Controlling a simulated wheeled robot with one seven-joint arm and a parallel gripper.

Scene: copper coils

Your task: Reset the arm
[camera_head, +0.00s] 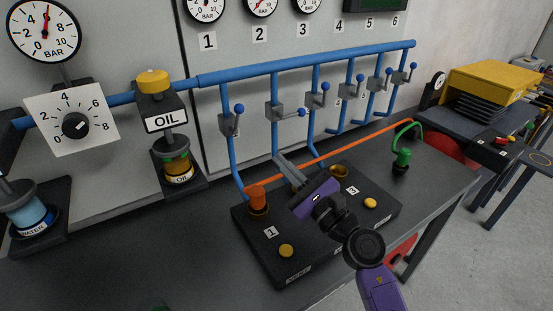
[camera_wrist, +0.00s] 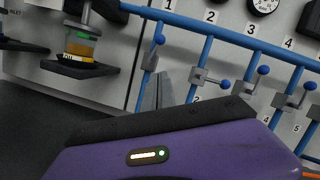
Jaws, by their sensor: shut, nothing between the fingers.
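My gripper (camera_head: 282,160) is at the end of my purple and black arm, above the black base block (camera_head: 290,265). Its grey fingers are shut and empty, pointing up and left toward the blue pipes. In the wrist view the fingers (camera_wrist: 160,92) show as a narrow grey shape behind the purple gripper body, in front of the wall panel. In the head view the arm reaches in from the lower right and hides part of the block.
Blue pipes with valve levers (camera_head: 300,113) stand behind.

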